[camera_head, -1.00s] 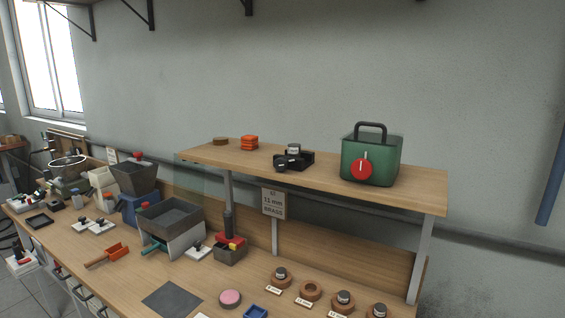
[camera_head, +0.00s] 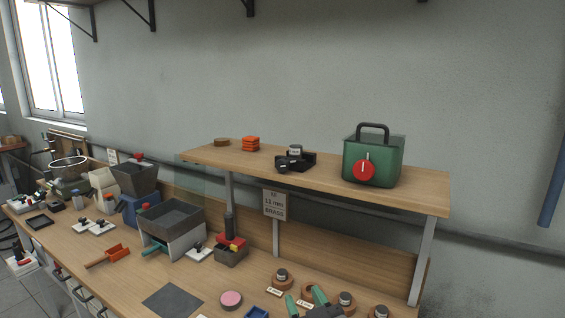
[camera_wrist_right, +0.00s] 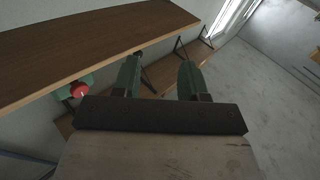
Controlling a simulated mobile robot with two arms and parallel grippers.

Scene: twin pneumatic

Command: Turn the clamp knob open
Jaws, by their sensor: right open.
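A green box (camera_head: 374,160) with a black handle and a round red knob (camera_head: 364,170) stands on the right of the raised shelf. The knob has a pale, near-upright mark. A small black device (camera_head: 295,162) with a knob-like front part stands mid-shelf. I cannot tell for sure which knob is the clamp knob. My right gripper (camera_head: 305,298) is open and empty, low at the bottom edge, below the shelf and apart from both. In the right wrist view, its green fingers (camera_wrist_right: 160,70) are spread, and the red knob (camera_wrist_right: 80,90) shows at left. My left gripper is out of view.
The wooden shelf (camera_head: 400,187) overhangs the bench on metal posts (camera_head: 421,262). Round wooden holders (camera_head: 282,276) stand close around my right gripper. A grey bin (camera_head: 170,215) and a red-topped block (camera_head: 231,250) stand further left. The air before the shelf is free.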

